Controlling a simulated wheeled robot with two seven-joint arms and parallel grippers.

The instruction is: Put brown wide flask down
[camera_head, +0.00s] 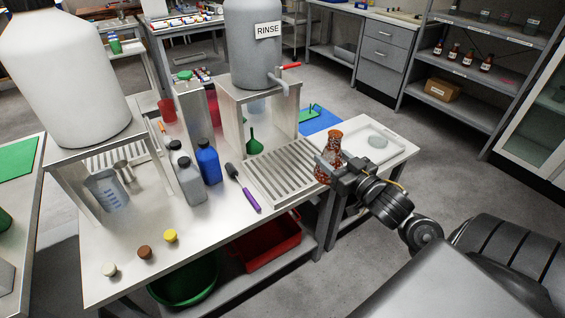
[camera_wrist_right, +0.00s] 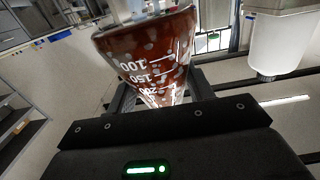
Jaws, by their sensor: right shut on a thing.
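The brown wide flask (camera_head: 329,158) is upright at the right end of the steel table, beside the slatted drain rack (camera_head: 279,181). My right gripper (camera_head: 333,169) is shut on it from the right. In the right wrist view the flask (camera_wrist_right: 150,55) fills the space between the fingers (camera_wrist_right: 160,95), with white volume marks and pale spots on its brown glass. I cannot tell whether its base touches the surface or hangs just above it. My left gripper is not in view.
A white tray (camera_head: 374,145) with a round clear dish lies behind the flask. The grey RINSE tank (camera_head: 254,55) stands on a steel stand. Blue (camera_head: 208,163) and grey bottles and a purple-handled brush (camera_head: 247,196) stand or lie left of the rack. The front table area is mostly clear.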

